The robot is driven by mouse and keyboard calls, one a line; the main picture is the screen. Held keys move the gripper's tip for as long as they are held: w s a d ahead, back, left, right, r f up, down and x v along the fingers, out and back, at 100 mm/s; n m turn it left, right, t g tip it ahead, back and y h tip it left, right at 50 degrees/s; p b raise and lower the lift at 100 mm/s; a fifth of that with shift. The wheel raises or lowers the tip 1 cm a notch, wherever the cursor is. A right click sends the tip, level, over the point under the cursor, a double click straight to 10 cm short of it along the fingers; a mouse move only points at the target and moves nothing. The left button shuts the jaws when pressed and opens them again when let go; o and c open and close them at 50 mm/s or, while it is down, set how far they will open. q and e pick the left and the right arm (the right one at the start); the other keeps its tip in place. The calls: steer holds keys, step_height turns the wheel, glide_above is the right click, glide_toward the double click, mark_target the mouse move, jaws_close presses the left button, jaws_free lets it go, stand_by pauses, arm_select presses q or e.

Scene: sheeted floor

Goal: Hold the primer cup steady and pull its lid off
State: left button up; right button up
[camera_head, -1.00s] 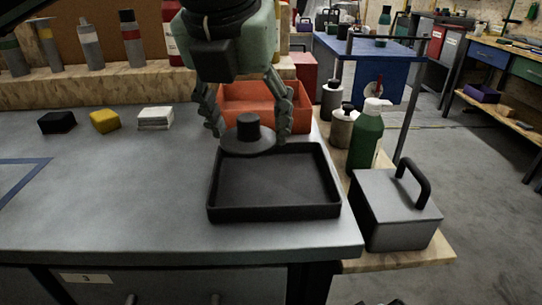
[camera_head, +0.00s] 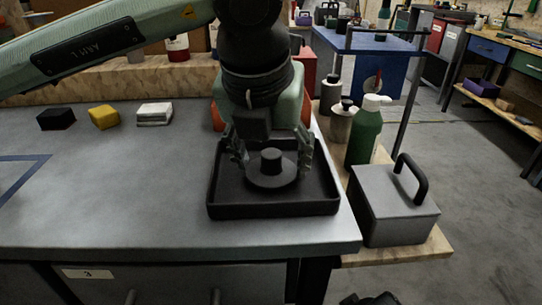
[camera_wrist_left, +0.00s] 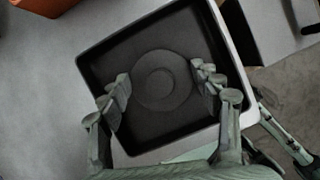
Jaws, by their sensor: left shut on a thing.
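The lid (camera_head: 272,181), a dark round disc with a short knob on top, is between the fingers of my left gripper (camera_head: 272,166). It is over or in the black tray (camera_head: 221,209); I cannot tell whether it touches the tray floor. In the left wrist view the lid (camera_wrist_left: 161,81) lies flat with one finger of my left gripper (camera_wrist_left: 163,78) on each side, the tray's walls around it. My left gripper is shut on the lid. I cannot make out the primer cup in either view.
An orange bin (camera_wrist_left: 45,6) stands behind the tray, mostly hidden by my arm in the head view. A green pump bottle (camera_head: 366,136) and a grey box with a handle (camera_head: 394,205) stand on the right. Black, yellow (camera_head: 104,117) and white blocks lie left.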

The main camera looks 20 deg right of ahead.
arm_select(q)
steer(key=o, duration=1.3)
